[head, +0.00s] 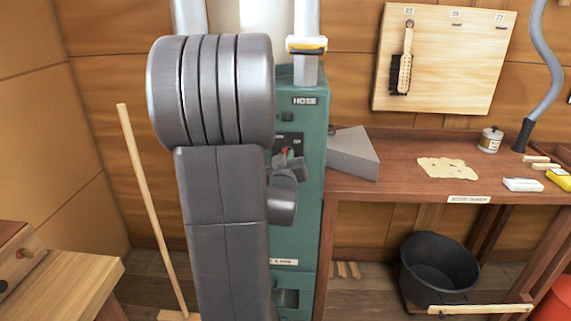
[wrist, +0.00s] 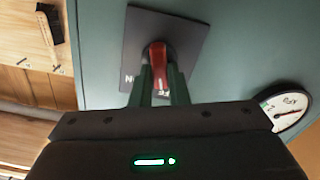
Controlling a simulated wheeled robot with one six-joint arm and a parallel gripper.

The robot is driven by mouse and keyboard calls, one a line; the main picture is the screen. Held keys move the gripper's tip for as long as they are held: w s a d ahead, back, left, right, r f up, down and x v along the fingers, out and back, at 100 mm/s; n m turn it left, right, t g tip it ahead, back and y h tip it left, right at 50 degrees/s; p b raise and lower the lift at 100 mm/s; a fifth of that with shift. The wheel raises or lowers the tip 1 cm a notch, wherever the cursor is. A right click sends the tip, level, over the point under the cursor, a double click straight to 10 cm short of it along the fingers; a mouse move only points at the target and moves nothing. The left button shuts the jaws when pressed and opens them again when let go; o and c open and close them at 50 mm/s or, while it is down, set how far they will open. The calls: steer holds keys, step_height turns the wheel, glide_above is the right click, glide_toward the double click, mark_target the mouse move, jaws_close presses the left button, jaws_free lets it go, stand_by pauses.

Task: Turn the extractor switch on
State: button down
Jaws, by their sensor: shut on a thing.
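The extractor is a tall green cabinet (head: 313,150) marked HOSE, left of the bench. Its switch is a red handle (wrist: 157,56) on a dark square plate (wrist: 185,35), seen close in the wrist view. My gripper (wrist: 161,82) is shut on the red switch handle, with one finger on each side of it. In the head view my gripper (head: 286,160) is at the cabinet's front, and my arm hides much of the cabinet and switch.
A round gauge (wrist: 287,110) sits beside the switch. The bench (head: 400,185) to the right holds a grey wedge-shaped box (head: 352,155), a cloth (head: 447,169) and small items. A black bucket (head: 438,266) stands below. A wooden pole (head: 148,205) leans at the left.

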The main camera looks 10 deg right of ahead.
steer(key=shift+d+f+m+b, duration=0.1)
steer(key=shift+d+m+b, duration=0.05)
steer(key=shift+m+b, duration=2.65)
steer(key=shift+d+f+m+b, duration=0.1)
steer(key=shift+d+m+b, duration=0.05)
steer(key=shift+m+b, duration=2.6)
steer(key=shift+r+b, duration=0.15)
steer(key=shift+b, duration=0.45)
steer(key=c, duration=1.4)
jaws_free()
steer(key=shift+s, duration=0.15)
